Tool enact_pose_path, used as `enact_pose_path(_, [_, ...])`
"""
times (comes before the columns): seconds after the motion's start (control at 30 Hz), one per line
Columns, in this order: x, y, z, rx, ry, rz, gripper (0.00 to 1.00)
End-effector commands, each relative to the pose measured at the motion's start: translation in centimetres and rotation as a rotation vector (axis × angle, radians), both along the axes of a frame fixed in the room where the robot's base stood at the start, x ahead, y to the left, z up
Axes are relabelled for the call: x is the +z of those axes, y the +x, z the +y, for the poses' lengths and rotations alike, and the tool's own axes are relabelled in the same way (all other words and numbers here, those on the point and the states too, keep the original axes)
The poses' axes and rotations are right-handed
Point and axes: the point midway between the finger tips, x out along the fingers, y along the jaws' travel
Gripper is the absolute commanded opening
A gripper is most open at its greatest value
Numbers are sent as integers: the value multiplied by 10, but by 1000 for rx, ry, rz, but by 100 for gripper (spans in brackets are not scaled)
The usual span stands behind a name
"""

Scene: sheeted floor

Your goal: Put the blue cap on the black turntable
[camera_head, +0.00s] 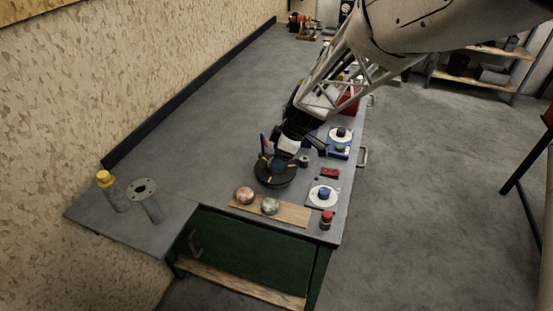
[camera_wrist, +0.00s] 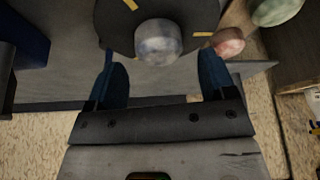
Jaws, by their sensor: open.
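The black turntable (camera_head: 268,182), a round dark disc with yellow marks, lies on the grey bench; part of it shows at the top of the wrist view (camera_wrist: 112,22). A small round blue-grey piece with a pale, mottled top, seemingly the blue cap (camera_wrist: 158,42), sits on the turntable; in the head view a blue patch (camera_head: 279,164) shows there, partly hidden by my gripper. My gripper (camera_head: 279,157) is low over the turntable. In the wrist view its fingers (camera_wrist: 163,72) are spread wide, with the cap just beyond the gap between them. They hold nothing.
A wooden board (camera_head: 290,213) with a reddish ball (camera_head: 244,195) and a greenish ball (camera_head: 269,206) lies in front of the turntable. To its right are a white disc with a blue knob (camera_head: 325,194), a red-topped jar (camera_head: 326,219) and a red block (camera_head: 330,173).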

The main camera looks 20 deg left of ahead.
Motion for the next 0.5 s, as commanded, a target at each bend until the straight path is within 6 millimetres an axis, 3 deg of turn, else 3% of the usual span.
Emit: enact_pose_path(0.5, [73, 7, -29, -1, 2, -2, 77])
